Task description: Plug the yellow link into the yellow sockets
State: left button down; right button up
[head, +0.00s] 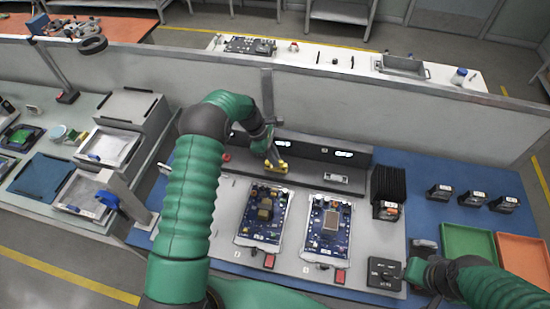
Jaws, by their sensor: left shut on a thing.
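The yellow link (276,166) is a small yellow piece at the tip of my left gripper (273,158). My left gripper is shut on it, pointing down in front of the dark grey raised panel (312,152) at the back of the blue table. I cannot tell whether the link touches the panel. The yellow sockets cannot be made out; the link and gripper may cover them. The end of my right arm (417,272) is at the lower right, beside a black box. Its fingers are too unclear to read.
Two blue circuit boards, left (264,214) and right (328,229), lie on a grey plate in front of the panel. A black finned block (388,185), a black box (384,272), a green tray (468,243) and an orange tray (524,256) stand to the right.

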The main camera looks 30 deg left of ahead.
pick_arm(q)
jog(key=shift+f, duration=0.4)
dwell(0.4)
jog(key=c, duration=0.7)
grip_release()
jog(key=shift+r, duration=0.1)
jog(key=shift+r+p, duration=2.6)
jog(key=shift+r, duration=0.9)
